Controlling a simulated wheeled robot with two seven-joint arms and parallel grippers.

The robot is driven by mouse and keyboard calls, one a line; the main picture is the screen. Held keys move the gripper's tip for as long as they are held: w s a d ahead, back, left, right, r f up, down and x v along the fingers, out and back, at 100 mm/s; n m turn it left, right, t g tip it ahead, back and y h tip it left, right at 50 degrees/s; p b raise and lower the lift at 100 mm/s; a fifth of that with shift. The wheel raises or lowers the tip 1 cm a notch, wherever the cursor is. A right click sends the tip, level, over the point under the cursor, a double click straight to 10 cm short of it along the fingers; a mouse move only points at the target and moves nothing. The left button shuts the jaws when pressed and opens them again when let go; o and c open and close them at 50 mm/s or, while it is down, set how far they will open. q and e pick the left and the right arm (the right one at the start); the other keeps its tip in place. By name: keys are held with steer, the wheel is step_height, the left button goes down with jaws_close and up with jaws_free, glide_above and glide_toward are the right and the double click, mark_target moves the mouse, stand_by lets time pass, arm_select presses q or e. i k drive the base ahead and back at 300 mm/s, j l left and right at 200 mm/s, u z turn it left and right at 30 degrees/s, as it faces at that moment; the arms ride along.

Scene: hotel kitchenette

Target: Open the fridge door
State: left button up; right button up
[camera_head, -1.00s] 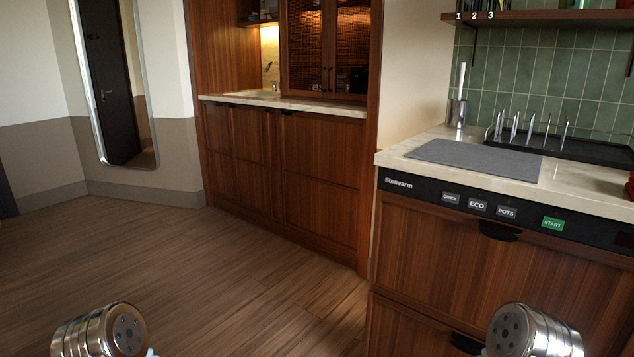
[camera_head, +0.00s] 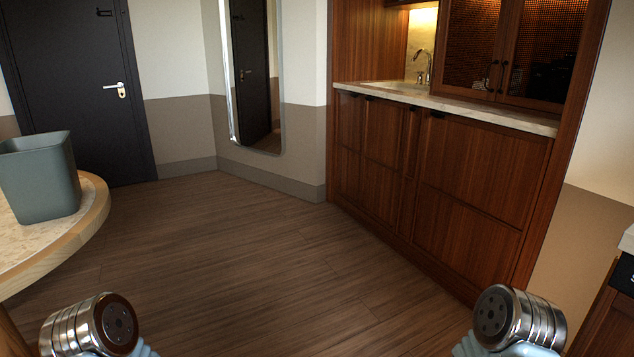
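I see no door that I can tell is a fridge door. The wooden cabinet (camera_head: 420,185) under the far counter has dark front panels with small black handles (camera_head: 438,114), and all its fronts are shut. I cannot tell whether a fridge is behind one of them. Only silver joints of my two arms show at the bottom left and bottom right. Neither gripper is in view.
A round-edged table (camera_head: 75,237) with a grey-green bin (camera_head: 40,177) stands at the left. A dark door (camera_head: 70,90) and a tall mirror (camera_head: 256,75) are at the back. A counter corner (camera_head: 627,240) is at the right edge. The middle floor is clear.

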mark_target(481, 181)
steer(key=i+u, duration=0.35)
steer(key=i, duration=0.65)
steer(key=i+z, duration=0.9)
steer(key=k, duration=0.1)
